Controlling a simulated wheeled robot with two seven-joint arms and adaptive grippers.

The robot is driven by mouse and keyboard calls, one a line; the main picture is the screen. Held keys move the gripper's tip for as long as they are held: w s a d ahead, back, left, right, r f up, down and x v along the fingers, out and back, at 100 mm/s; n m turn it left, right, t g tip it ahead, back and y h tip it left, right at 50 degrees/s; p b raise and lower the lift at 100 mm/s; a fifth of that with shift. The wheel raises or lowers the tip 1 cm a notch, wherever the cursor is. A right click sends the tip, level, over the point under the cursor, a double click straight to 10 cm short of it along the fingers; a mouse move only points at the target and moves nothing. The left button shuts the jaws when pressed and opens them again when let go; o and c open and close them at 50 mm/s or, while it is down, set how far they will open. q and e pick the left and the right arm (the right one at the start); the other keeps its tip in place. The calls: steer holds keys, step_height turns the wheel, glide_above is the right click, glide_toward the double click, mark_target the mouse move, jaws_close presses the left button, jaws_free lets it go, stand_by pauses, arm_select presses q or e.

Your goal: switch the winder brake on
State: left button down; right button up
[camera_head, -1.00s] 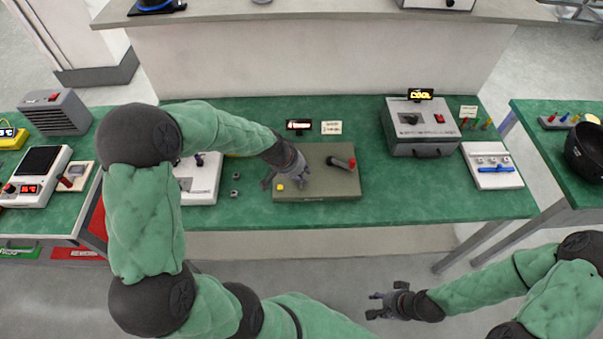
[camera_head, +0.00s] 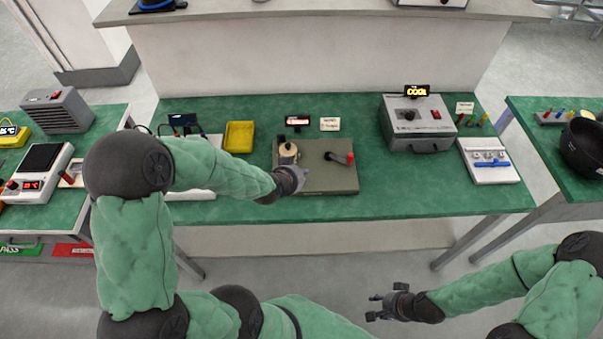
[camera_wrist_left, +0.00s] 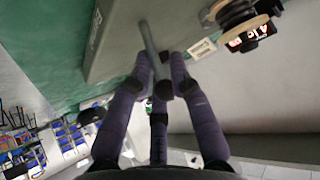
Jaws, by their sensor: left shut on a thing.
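The winder, an olive-grey box (camera_head: 330,182), lies on the green bench in the head view. A pale spool (camera_head: 288,152) stands on its left part, and a dark lever with a red end (camera_head: 340,157) lies tilted on its right part. My left gripper (camera_head: 297,176) is at the box's front left, just in front of the spool. In the left wrist view its fingers (camera_wrist_left: 164,70) are shut on a grey bar (camera_wrist_left: 147,42); I cannot tell which part of the winder the bar is. My right gripper (camera_head: 374,306) hangs empty, fingers apart, before the bench.
A grey machine (camera_head: 417,122) and a white panel with a blue handle (camera_head: 489,161) stand to the right. Green bench between them is clear.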

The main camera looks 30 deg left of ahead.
arm_select(q)
steer(key=t+b, duration=0.1)
steer(key=b, duration=0.1)
steer(key=s+f+t+y+b, duration=0.1)
steer(key=shift+s+d+f+b, duration=0.15)
steer(key=shift+s+d+b, duration=0.15)
steer(key=shift+b, duration=0.1)
steer(key=shift+s+d+m+t+y+b, duration=0.15)
steer(key=shift+m+t+y+b, duration=0.35)
steer(key=shift+b, duration=0.65)
steer(key=shift+h, duration=0.3)
steer(key=c, duration=1.4)
jaws_free()
steer(key=shift+c, duration=0.2)
steer(key=shift+o, duration=1.2)
steer(key=shift+a, duration=0.3)
steer(key=shift+r, duration=0.2)
